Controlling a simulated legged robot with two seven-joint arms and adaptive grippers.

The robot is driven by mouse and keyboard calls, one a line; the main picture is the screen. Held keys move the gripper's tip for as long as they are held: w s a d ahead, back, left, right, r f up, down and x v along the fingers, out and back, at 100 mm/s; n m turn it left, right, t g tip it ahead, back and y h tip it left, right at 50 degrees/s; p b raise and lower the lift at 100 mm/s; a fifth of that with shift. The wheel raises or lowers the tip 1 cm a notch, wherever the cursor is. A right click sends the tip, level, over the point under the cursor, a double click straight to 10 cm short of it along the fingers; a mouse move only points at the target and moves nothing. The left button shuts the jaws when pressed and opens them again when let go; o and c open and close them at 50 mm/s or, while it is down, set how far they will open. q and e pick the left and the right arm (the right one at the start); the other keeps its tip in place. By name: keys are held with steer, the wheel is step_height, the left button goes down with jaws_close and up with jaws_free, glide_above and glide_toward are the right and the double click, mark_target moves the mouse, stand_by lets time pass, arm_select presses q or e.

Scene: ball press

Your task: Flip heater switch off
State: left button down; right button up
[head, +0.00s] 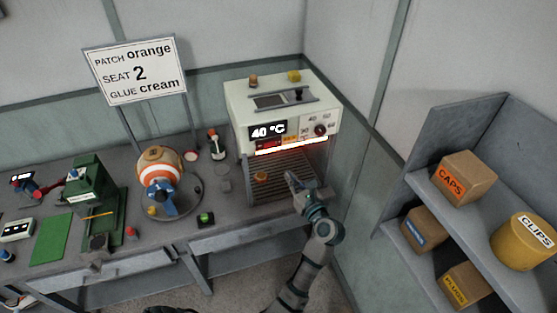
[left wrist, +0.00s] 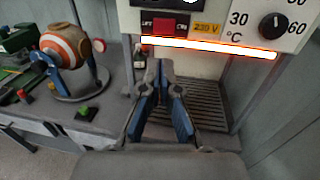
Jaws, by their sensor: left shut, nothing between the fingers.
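The heater (head: 240,100) is a cream box at the back of the bench. Its display reads 40 °C, and a long strip (left wrist: 210,47) glows orange-white along its lower front edge. I cannot tell which way the switch is tipped. My left gripper (head: 290,177) is shut and empty, in front of the heater over the slatted rack, below the switch and apart from it. My right gripper is out of view.
A black dial (left wrist: 273,27) is right of the switch. The slatted rack (left wrist: 205,98) lies below the heater. Left on the bench are a striped ball (head: 160,172) on a stand and a green press (head: 90,195). Shelves with boxes (head: 465,178) stand at right.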

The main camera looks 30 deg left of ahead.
mark_target(268, 147)
arm_select(q)
steer(key=p+x, duration=0.3)
steer(key=x, duration=1)
steer(key=shift+a+r+p, duration=0.1)
steer(key=shift+p, duration=0.3)
steer(key=shift+w+a, duration=0.25)
